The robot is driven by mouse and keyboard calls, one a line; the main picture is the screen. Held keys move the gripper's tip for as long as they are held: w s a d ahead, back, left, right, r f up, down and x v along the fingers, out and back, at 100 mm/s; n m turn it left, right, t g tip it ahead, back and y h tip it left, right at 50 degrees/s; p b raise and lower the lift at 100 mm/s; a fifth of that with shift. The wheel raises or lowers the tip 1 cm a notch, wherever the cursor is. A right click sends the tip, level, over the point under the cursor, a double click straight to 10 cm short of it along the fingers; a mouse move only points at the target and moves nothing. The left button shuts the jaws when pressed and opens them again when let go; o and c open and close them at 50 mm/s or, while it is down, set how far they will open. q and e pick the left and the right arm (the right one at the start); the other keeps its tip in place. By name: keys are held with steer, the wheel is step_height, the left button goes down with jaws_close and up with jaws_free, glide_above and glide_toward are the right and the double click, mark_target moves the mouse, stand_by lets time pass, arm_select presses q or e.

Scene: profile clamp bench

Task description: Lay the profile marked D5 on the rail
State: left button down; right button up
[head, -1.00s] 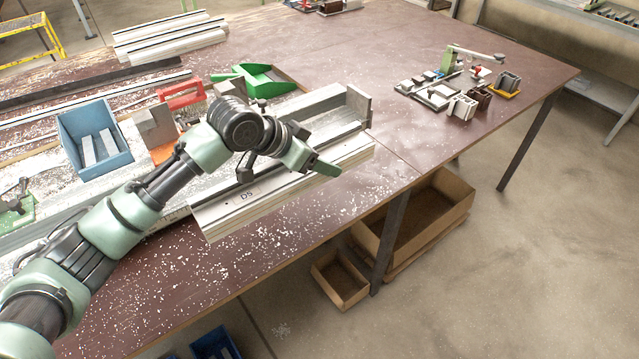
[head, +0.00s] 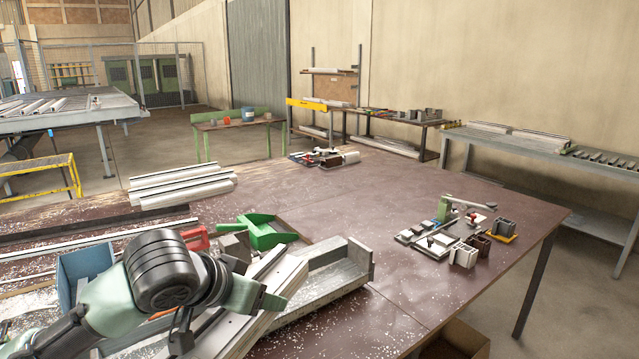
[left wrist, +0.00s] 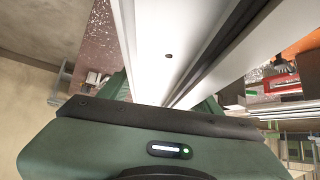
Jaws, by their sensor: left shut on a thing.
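The pale grooved profile (head: 278,282) is held in my left gripper (head: 258,297); it lies diagonally in the head view, its far end raised above the bench. No marking on it is readable now. It also fills the upper middle of the left wrist view (left wrist: 165,50), between the green fingers of my gripper (left wrist: 165,100). The grey rail (head: 335,283), with an upright end block (head: 360,258), lies just right of the profile, which is angled to it. Whether they touch cannot be told. My arm hides the profile's near part. My right gripper is out of view.
A green scoop-like bin (head: 265,232) stands behind the rail, and a blue bin (head: 85,268) is at left. Several white profiles (head: 180,185) lie stacked further back. Fixtures and small blocks (head: 465,250) stand at right. The bench middle (head: 380,215) is clear.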

arm_select(q)
steer(key=s+a+r+n+y, duration=0.2)
steer(key=s+a+n, duration=0.3)
steer(key=a, duration=0.3)
steer(key=shift+r+t+y, duration=0.2)
steer(key=shift+t+y, duration=0.2)
steer(key=shift+y, duration=0.5)
steer(key=shift+r, duration=0.1)
